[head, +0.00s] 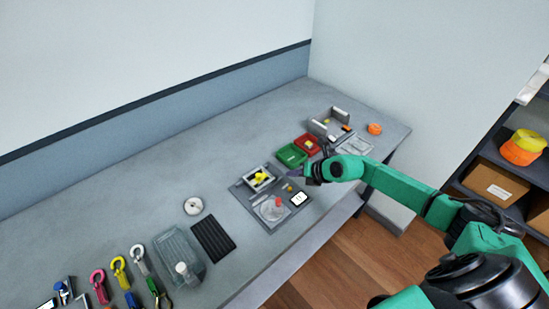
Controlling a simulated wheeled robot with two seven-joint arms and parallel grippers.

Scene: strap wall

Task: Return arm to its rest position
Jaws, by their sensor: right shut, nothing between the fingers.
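My right arm (411,196) is green with dark joints. It comes in from the lower right and reaches over the right part of the grey table. My right gripper (296,173) is at the arm's far end, shut and empty, pointing left. It is above the table just right of the grey board (240,191) with a yellow piece (261,177) and in front of the green tray (291,155). I cannot tell its exact height above the table. My left gripper is not in view.
A red tray (307,146), a grey open-fronted holder (318,125) and an orange roll (375,129) stand behind the arm. A shelf with boxes (494,188) stands right. Floor shows in front.

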